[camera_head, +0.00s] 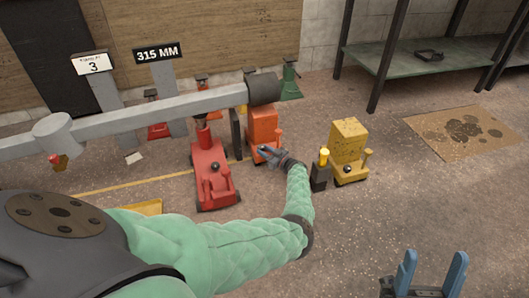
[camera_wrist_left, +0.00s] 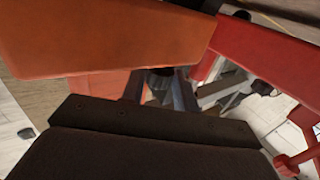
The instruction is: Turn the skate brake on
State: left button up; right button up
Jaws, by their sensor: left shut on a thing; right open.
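An orange skate (camera_head: 263,124) with a tall block stands on the floor in the middle of the head view. A small lever (camera_head: 280,137) with a ball top rises at its right side. My left gripper (camera_head: 266,153) is low at the front of this skate, shut on a small part there. The gripped part is mostly hidden by the fingers. In the left wrist view, a large orange face (camera_wrist_left: 110,40) fills the upper left, close to the gripper, whose fingertips are hard to make out. My right gripper (camera_head: 432,272) is open and empty at the lower right, away from the skates.
A red low wheeled jack (camera_head: 211,172) stands left of the orange skate. A yellow unit (camera_head: 348,142) with its own lever stands to the right. A grey beam (camera_head: 150,118) crosses above. A stained mat (camera_head: 466,131) and a shelf (camera_head: 425,62) are farther right.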

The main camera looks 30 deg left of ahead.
pick_arm(q)
jog(key=o, duration=1)
